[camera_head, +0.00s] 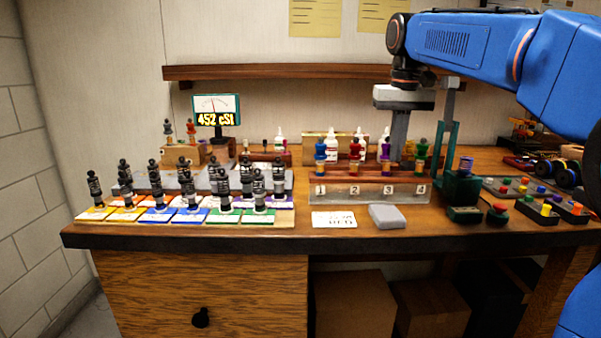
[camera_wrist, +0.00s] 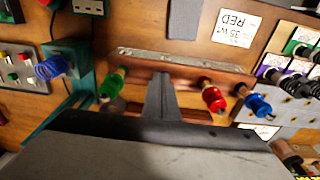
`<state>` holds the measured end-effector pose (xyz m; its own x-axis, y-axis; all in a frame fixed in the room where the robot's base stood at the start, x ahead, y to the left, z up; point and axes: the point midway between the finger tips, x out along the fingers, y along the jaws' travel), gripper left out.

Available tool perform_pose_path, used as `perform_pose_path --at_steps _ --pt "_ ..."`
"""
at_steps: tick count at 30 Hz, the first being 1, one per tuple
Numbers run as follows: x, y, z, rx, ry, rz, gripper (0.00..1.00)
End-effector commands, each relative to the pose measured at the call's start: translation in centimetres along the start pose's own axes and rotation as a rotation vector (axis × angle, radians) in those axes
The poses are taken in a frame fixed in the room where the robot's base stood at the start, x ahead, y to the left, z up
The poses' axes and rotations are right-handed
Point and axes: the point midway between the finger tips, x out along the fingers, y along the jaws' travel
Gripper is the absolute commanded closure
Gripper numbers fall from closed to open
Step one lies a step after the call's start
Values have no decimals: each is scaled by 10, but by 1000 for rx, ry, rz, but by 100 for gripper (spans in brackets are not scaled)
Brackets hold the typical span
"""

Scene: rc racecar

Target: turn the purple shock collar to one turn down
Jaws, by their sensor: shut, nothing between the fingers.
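The shock with the purple collar (camera_head: 385,150) stands upright in the wooden rack (camera_head: 375,190) above label 3, between the red shock (camera_head: 354,150) and the green shock (camera_head: 421,150). A blue shock (camera_head: 320,152) stands above label 1. My gripper (camera_head: 398,158) is shut and empty, pointing down just right of and behind the purple shock in the head view. In the wrist view my gripper (camera_wrist: 160,80) covers the place between green (camera_wrist: 112,85) and red (camera_wrist: 213,97), so the purple shock is hidden there. Whether it touches the collar I cannot tell.
A green press (camera_head: 460,185) with a purplish spring stands close to the rack's right. A display (camera_head: 216,110) reads 452 cSt. Black shocks stand on coloured cards at left. A white card (camera_head: 333,219) and grey block (camera_head: 387,216) lie in front. Bottles stand behind the rack.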

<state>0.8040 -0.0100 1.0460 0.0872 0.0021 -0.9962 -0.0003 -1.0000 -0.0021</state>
Motion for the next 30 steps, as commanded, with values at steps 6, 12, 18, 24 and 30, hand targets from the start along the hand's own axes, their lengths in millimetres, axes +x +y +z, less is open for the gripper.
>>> perform_pose_path --at_steps 6,12,18,24,30 --pt "0 -1 0 0 1 0 100" --pt "0 -5 1 0 1 0 100" --pt "0 -10 2 -1 1 0 100" --pt "0 -14 1 -1 1 0 100" --pt "-1 -15 2 0 2 0 100"
